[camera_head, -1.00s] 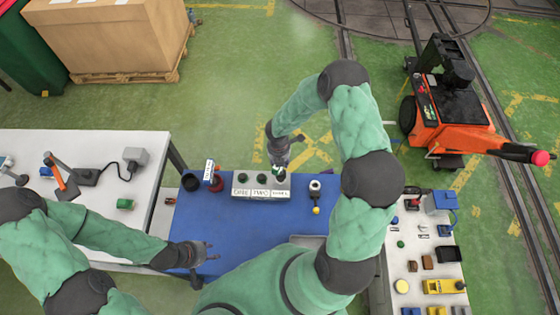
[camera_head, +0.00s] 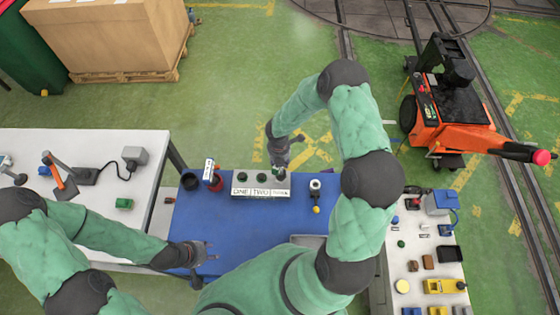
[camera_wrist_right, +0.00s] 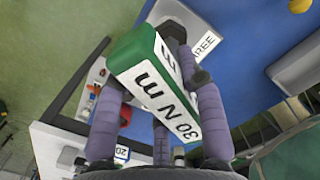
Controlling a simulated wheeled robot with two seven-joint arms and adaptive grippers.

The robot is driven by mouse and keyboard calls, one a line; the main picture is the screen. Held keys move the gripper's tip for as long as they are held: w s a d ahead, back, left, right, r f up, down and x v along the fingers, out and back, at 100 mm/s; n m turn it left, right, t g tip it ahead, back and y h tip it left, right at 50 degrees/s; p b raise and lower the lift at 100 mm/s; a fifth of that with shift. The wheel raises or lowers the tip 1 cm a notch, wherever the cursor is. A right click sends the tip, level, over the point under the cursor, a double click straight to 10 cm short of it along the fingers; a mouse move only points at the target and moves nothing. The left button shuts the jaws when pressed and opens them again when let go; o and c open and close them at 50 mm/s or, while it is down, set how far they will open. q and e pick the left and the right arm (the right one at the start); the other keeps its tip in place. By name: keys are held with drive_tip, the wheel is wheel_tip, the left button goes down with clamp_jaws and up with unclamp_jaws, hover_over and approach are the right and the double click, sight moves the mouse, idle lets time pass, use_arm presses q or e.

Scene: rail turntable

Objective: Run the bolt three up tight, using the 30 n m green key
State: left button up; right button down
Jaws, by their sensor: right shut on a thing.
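A white block (camera_head: 250,193) with labels ONE, TWO and a third one stands on the blue mat (camera_head: 225,225). Dark bolt heads one (camera_head: 241,176) and two (camera_head: 261,175) stand behind their labels. My right gripper (camera_head: 279,166) is over the third place and covers bolt three. In the right wrist view it is shut on the green key (camera_wrist_right: 133,48), whose white face reads 30 N m. Part of the THREE label (camera_wrist_right: 207,43) shows beyond the key. Whether the key sits on the bolt is hidden. My left gripper (camera_head: 208,252) is open and empty over the mat's left front.
A key with a white label (camera_head: 209,168) stands in a red holder (camera_head: 216,184), beside a dark cup (camera_head: 190,181). A white cylinder (camera_head: 315,186) and a yellow ball (camera_head: 316,210) are right of the block. Side tables hold other parts. The mat's middle is clear.

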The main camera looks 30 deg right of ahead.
use_arm(q)
drive_tip(key=shift+f+b, duration=0.7)
drive_tip(key=shift+f, duration=0.05)
use_arm(e)
drive_tip(key=shift+f, duration=0.8)
use_arm(q)
drive_tip(key=shift+f+b, duration=1.1)
use_arm(e)
drive_tip(key=shift+d+m, duration=0.15)
drive_tip(key=shift+m, duration=1.55)
use_arm(q)
drive_tip(key=shift+f, duration=0.25)
use_arm(e)
drive_tip(key=shift+m, duration=0.4)
use_arm(q)
drive_tip(key=shift+f+b, duration=0.15)
drive_tip(key=shift+b, duration=0.25)
drive_tip(key=shift+f+b, duration=0.3)
use_arm(e)
drive_tip(key=shift+s+m, duration=0.1)
drive_tip(key=shift+m, duration=0.5)
use_arm(q)
drive_tip(key=shift+f+b, duration=0.5)
use_arm(e)
drive_tip(key=shift+d+m, duration=0.1)
drive_tip(key=shift+m, duration=0.7)
use_arm(q)
drive_tip(key=shift+r+p, duration=0.3)
use_arm(e)
drive_tip(key=shift+n, duration=0.5)
